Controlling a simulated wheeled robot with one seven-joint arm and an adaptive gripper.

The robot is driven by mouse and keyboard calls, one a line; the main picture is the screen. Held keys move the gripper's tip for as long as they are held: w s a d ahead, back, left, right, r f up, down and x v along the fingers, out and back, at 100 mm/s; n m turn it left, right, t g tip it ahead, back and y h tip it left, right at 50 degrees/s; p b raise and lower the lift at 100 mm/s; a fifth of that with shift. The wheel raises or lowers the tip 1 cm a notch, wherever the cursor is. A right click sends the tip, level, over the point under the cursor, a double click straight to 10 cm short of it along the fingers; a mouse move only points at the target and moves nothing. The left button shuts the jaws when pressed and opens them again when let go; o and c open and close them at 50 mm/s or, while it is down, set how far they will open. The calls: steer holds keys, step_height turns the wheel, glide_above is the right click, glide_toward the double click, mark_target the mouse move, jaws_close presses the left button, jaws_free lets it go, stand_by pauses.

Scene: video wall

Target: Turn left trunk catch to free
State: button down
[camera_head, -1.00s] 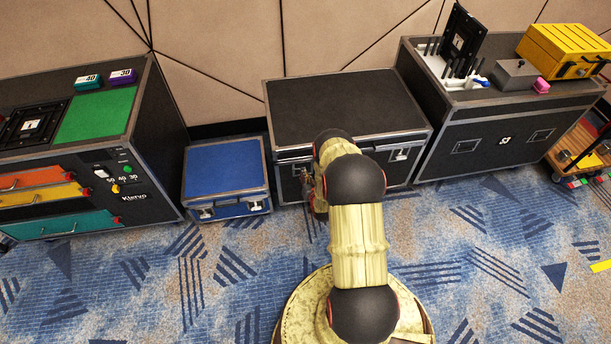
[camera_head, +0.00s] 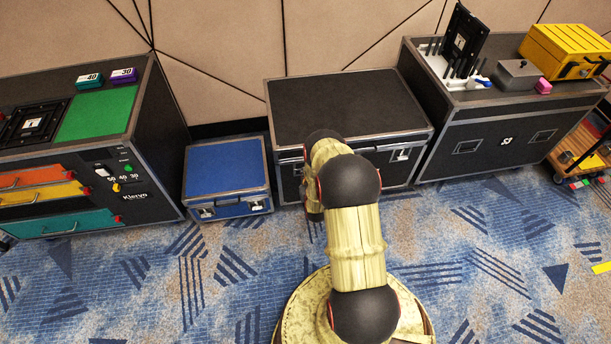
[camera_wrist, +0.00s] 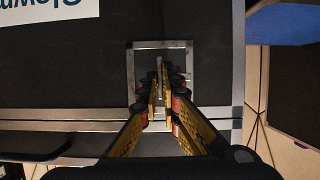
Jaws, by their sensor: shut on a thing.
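The black trunk (camera_head: 345,105) with metal edges stands against the wall, lid closed. Its left catch is hidden behind my arm in the head view. In the wrist view a square metal catch plate (camera_wrist: 146,47) with a thin upright tab (camera_wrist: 159,68) is set in the trunk's dark front. My gripper (camera_wrist: 164,83) is in front of this plate, its fingers closed in on the tab from both sides. The exact contact is partly hidden by the fingers. The right catch (camera_head: 401,154) shows on the trunk's front.
A blue case (camera_head: 226,168) stands close at the trunk's left. A black cabinet with coloured drawers (camera_head: 150,155) is farther left. Another black case (camera_head: 500,130) stands close at the right. The carpet (camera_head: 480,260) in front is clear.

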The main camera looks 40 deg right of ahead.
steer(key=c, duration=2)
jaws_free()
steer(key=shift+c, duration=0.2)
steer(key=v, duration=1.2)
steer(key=shift+f, duration=0.15)
